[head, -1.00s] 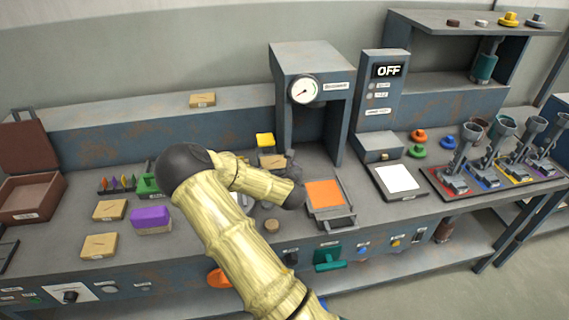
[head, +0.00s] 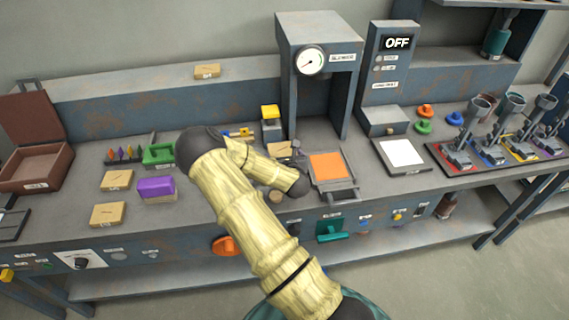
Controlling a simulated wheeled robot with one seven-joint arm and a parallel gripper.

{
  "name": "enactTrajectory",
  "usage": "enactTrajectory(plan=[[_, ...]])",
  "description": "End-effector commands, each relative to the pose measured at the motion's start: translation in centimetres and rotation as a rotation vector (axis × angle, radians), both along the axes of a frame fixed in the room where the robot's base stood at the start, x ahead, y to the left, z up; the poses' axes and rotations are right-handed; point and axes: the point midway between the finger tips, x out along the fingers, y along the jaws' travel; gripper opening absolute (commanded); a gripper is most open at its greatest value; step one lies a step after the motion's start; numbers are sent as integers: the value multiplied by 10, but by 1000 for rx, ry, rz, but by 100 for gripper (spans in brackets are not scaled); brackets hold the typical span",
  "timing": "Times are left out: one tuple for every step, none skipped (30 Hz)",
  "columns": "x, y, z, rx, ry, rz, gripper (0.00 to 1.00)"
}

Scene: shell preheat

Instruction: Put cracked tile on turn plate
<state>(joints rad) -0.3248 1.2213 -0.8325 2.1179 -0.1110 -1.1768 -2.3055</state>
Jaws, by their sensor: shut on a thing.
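My gripper (head: 292,152) is small and dark, partly hidden behind my forearm and wrist. It appears shut on a tan tile (head: 279,149), left of the orange pad and above the bench. Its crack is too small to make out. Similar tan tiles with dark marks lie on the bench at left, one farther back (head: 118,180) and one nearer (head: 108,214). Another tile (head: 207,71) lies on the back ledge. I cannot tell which surface is the turn plate. A small round tan piece (head: 276,197) shows beside my wrist.
A gauge press (head: 312,62) stands behind a tray with an orange pad (head: 327,166). A white plate (head: 401,153) lies before the unit reading OFF (head: 397,42). A purple block (head: 156,188), green holder (head: 158,153) and yellow-topped block (head: 270,112) stand on the bench.

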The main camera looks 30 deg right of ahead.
Motion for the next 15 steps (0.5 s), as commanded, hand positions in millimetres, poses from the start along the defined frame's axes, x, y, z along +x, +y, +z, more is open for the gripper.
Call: enactTrajectory(plan=[[0,0,-6,1,2,0,60],[0,0,-10,2,3,0,60],[0,-1,-16,1,2,-1,60],[-1,-1,-21,1,2,-1,60],[0,-1,-25,1,2,0,60],[0,0,-29,1,1,1,60],[0,0,-32,0,1,0,60],[0,0,-33,0,0,0,60],[0,0,-34,1,-1,0,60],[0,0,-34,1,-1,0,60],[0,0,-34,0,-2,0,60],[0,0,-34,0,-2,0,60],[0,0,-34,1,-1,0,60],[0,0,-34,1,-1,0,60],[0,0,-34,1,-1,0,60]])
